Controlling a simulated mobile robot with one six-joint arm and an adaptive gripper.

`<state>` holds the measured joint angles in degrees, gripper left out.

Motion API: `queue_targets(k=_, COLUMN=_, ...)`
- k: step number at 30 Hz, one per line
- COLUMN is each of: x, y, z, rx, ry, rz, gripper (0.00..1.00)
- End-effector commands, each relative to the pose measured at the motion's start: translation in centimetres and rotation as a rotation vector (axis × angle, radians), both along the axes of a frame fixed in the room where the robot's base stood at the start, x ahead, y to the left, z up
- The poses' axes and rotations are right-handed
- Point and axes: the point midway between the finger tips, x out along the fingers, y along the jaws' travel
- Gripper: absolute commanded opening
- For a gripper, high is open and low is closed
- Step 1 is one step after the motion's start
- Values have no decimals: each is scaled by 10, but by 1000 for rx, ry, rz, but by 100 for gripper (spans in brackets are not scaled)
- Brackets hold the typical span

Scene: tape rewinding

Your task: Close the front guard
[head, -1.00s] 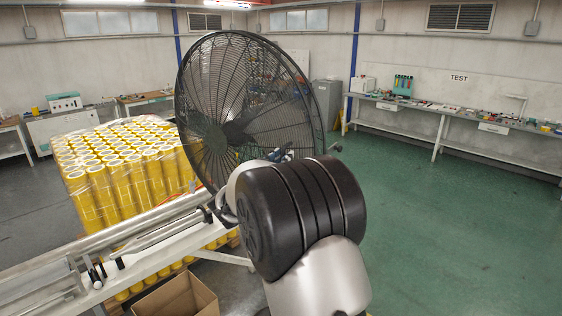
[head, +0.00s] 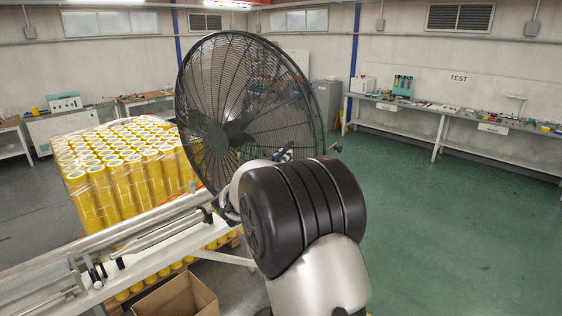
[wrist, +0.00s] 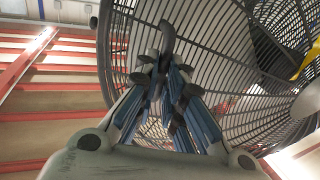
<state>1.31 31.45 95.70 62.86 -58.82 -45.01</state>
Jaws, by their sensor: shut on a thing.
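The front guard (head: 205,90) is the round black wire grille on the left face of the big fan. In the wrist view its wires and curved rim (wrist: 118,40) fill the middle, close to my gripper (wrist: 166,72). My gripper's blue-padded fingers are shut on a dark curved handle (wrist: 168,38) in front of the wires. A second grille with radial bars and a pale hub (wrist: 307,104) shows at the right. In the head view my gripper (head: 284,155) is small, at the fan's lower right, mostly hidden by my arm. The gap between guard and cage is unclear.
Wrapped yellow rolls (head: 125,165) stand on a pallet behind the fan at left. A metal rail table (head: 130,245) and an open cardboard box (head: 178,297) are at lower left. A long workbench (head: 450,118) lines the right wall. The green floor (head: 440,230) is clear.

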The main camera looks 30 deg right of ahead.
Motion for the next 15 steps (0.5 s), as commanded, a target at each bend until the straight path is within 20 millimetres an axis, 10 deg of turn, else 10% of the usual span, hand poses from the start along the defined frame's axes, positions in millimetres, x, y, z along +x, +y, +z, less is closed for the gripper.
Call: queue_targets(k=15, x=17, y=-44, z=2, rx=-2, ry=-3, rz=-4, gripper=0)
